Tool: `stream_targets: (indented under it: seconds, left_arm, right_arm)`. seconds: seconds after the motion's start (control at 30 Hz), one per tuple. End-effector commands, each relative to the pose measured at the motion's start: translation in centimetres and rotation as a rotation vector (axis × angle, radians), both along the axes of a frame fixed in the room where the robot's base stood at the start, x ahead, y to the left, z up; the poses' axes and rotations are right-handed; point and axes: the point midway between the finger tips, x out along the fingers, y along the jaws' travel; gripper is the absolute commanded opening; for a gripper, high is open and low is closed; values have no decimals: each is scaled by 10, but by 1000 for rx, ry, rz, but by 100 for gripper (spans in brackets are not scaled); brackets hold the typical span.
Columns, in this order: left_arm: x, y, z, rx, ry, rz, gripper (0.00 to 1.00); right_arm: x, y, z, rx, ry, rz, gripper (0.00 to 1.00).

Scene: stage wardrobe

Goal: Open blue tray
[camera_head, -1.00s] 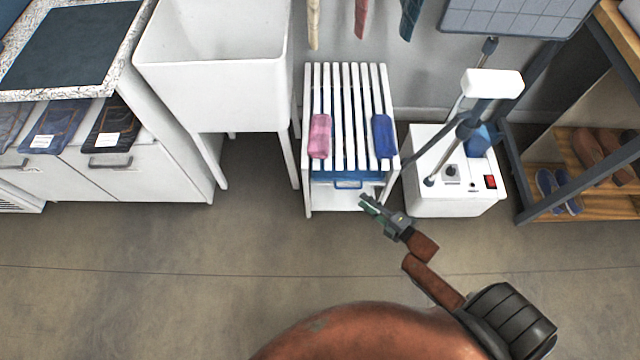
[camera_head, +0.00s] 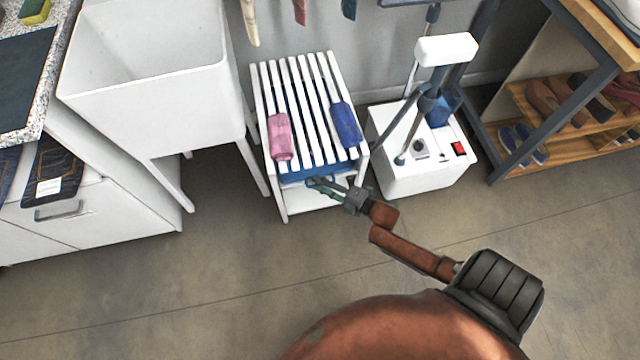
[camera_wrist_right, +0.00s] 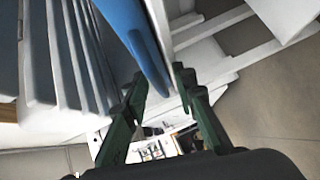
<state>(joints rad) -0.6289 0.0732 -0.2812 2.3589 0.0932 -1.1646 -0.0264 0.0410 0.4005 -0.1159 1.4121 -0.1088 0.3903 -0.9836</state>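The blue tray (camera_head: 305,173) sits under the white slatted top of a small stand, and only its front edge shows. My right gripper (camera_head: 313,183) is at the tray's front, over its handle, which it partly hides. In the right wrist view my right gripper (camera_wrist_right: 165,82) is open, its green fingers apart. A blue part of the tray (camera_wrist_right: 135,30) reaches down between the fingertips, beside a thin pale edge. I cannot tell whether the fingers touch it. My left gripper is out of view.
The white slatted stand (camera_head: 277,95) carries a pink roll (camera_head: 280,138) and a blue roll (camera_head: 346,124). A white sink (camera_head: 150,100) stands left of it. A white box with a red switch (camera_head: 457,148) stands right. Floor (camera_head: 210,270) in front is clear.

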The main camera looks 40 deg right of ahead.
Motion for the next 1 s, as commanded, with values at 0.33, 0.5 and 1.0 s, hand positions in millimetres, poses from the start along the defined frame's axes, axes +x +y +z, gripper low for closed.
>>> stream_targets:
  seconds: [0.33, 0.5, 1.0]
  left_arm:
    - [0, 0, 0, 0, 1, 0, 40]
    - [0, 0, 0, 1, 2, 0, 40]
    - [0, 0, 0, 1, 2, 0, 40]
  right_arm:
    - [0, 0, 0, 0, 0, 0, 9]
    - [0, 0, 0, 0, 0, 0, 0]
    - [-1, 0, 0, 1, 1, -1, 0]
